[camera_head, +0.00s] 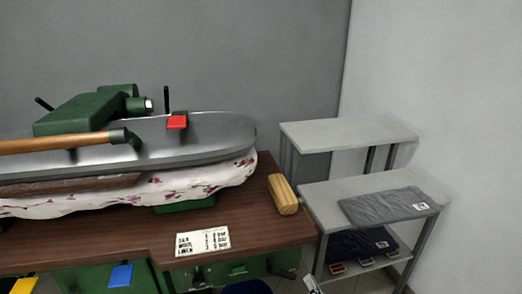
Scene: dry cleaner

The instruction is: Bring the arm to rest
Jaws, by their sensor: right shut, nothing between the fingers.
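Only a small tip of what looks like my right gripper (313,285) shows, at the bottom edge just left of the low shelf unit. It is shut and empty, apart from the folded clothes and the press. The rest of it and most of my right arm are below the frame. My left gripper and arm are not in view.
A green and metal press (190,139) with a wooden handle and flowered pad stands on a brown table (262,232). A wooden block (283,194) is at the table's right edge. A printed card (202,242) is at its front. Grey folded cloth (385,206) lies on the shelf unit (322,197).

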